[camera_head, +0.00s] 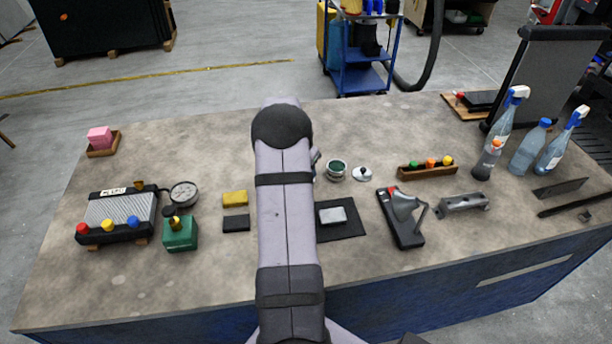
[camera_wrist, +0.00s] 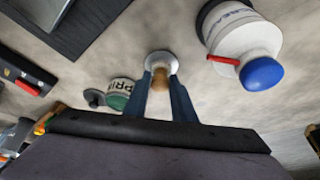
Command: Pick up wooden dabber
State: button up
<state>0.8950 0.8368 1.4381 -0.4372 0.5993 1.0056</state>
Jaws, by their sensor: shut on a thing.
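My gripper (camera_wrist: 161,92) is shut on the wooden dabber (camera_wrist: 160,79) in the wrist view. The dabber shows as a short brown wooden piece between the two blue-grey fingers, with a round white part at its far end. I cannot tell whether it touches the bench or is clear of it. In the head view my own arm hides the dabber and most of the gripper.
In the wrist view a large white tin with a blue cap (camera_wrist: 263,73) stands close right. A green tin (camera_wrist: 118,93) sits left of the fingers; the bench (camera_head: 220,150) also holds a dark mat (camera_head: 350,230) and a tray of coloured caps (camera_head: 428,172).

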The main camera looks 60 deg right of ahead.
jog(key=shift+r, duration=0.1)
notch_tip(320, 180, up, 10)
jog(key=b, duration=0.3)
dwell(0.3)
